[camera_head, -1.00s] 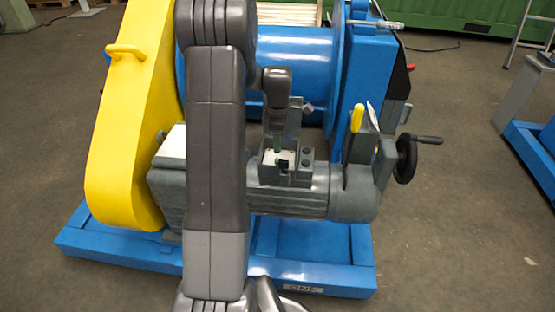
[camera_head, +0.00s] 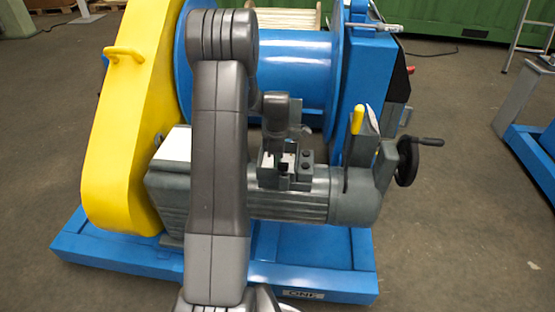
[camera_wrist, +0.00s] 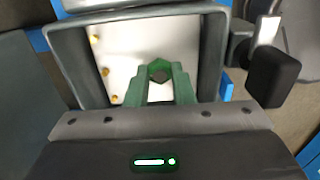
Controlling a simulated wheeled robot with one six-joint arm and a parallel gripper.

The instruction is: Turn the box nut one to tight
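The box nut (camera_wrist: 160,72) is a small green hexagonal piece with a dark centre, at the far end of the finger gap in the wrist view. My gripper (camera_wrist: 159,75) has two green fingers, one on each side of the nut and very close to it. I cannot tell whether the fingers press on it. The open grey terminal box (camera_wrist: 213,50), with a white inner floor, surrounds the fingers. In the head view, my gripper (camera_head: 279,160) is down at the terminal box on the grey motor (camera_head: 290,205); the nut is hidden there.
Several small brass studs (camera_wrist: 105,72) stand on the left of the box floor. A black block (camera_wrist: 273,77) sits right of the box. A yellow guard (camera_head: 125,140), blue drum (camera_head: 295,75), yellow-tipped lever (camera_head: 357,120) and handwheel (camera_head: 407,160) stand around the motor.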

